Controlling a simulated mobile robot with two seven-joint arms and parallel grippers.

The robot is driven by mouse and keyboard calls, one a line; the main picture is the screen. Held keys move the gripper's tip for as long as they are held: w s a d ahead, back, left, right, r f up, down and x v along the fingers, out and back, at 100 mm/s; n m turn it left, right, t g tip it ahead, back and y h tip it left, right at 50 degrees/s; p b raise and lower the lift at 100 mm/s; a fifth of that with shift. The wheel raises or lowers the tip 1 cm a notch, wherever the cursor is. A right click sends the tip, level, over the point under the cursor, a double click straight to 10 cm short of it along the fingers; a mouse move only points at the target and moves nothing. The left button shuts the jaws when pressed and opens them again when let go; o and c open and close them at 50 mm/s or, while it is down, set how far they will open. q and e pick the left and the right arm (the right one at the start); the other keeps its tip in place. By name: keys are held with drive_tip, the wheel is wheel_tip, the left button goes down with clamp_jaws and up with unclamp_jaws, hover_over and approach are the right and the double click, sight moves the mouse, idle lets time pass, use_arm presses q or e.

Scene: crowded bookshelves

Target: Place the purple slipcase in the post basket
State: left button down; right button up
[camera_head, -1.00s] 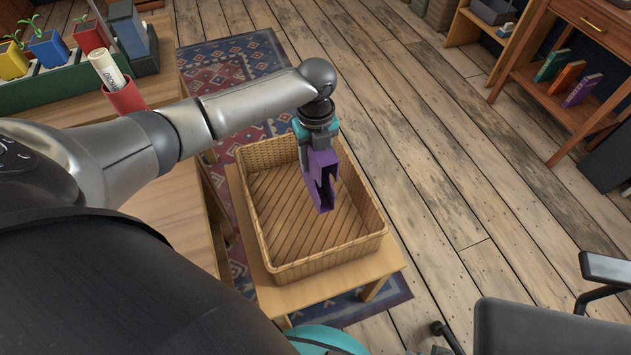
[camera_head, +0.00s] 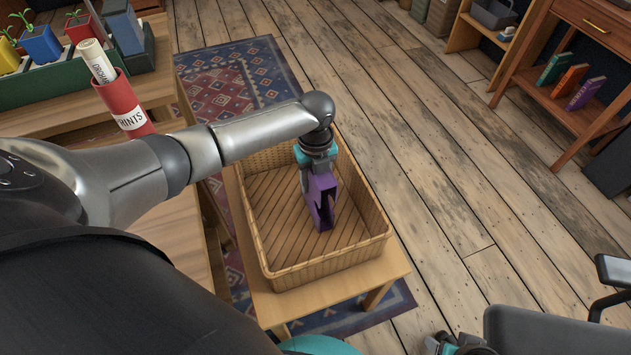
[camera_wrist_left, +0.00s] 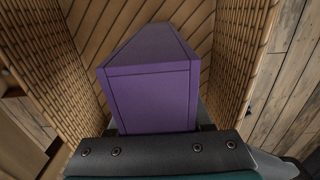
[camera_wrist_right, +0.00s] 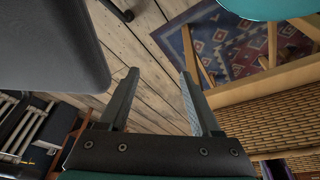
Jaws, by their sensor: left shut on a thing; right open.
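The purple slipcase (camera_head: 322,197) is held by my left gripper (camera_head: 316,178) inside the walls of the wicker post basket (camera_head: 330,262). The slipcase points downward, its open side showing in the head view. In the left wrist view the slipcase (camera_wrist_left: 150,85) sits between the jaws, with basket walls (camera_wrist_left: 55,55) on both sides; I cannot tell whether it touches the basket floor. My right gripper (camera_wrist_right: 160,105) is open and empty, over the wooden floor beside the basket's stand.
The basket stands on a low wooden table (camera_head: 345,288) on a patterned rug (camera_head: 235,85). A red prints tube (camera_head: 122,103) and plant pots are on the desk at left. A dark chair (camera_head: 550,330) is at lower right. A shelf with books (camera_head: 570,80) stands at upper right.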

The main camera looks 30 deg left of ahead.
use_arm(q)
drive_tip(key=shift+f, duration=0.1)
drive_tip(key=shift+c, duration=1.6)
unclamp_jaws()
use_arm(e)
drive_tip(key=shift+r, duration=0.1)
use_arm(q)
wheel_tip(320, 180, up, 10)
drive_tip(key=p, duration=0.4)
drive_tip(key=shift+f+p, duration=0.25)
drive_tip(key=shift+p, duration=0.1)
drive_tip(key=shift+r+p, duration=0.55)
drive_tip(key=shift+r, duration=0.85)
use_arm(e)
drive_tip(key=s+d+f, duration=0.1)
drive_tip(key=s+f, duration=0.1)
drive_tip(key=f, duration=0.3)
drive_tip(key=s+d+f+g, duration=0.1)
drive_tip(key=s+f, duration=0.2)
drive_tip(key=f, duration=0.3)
drive_tip(key=shift+d, duration=0.25)
drive_tip(key=shift+s, duration=0.1)
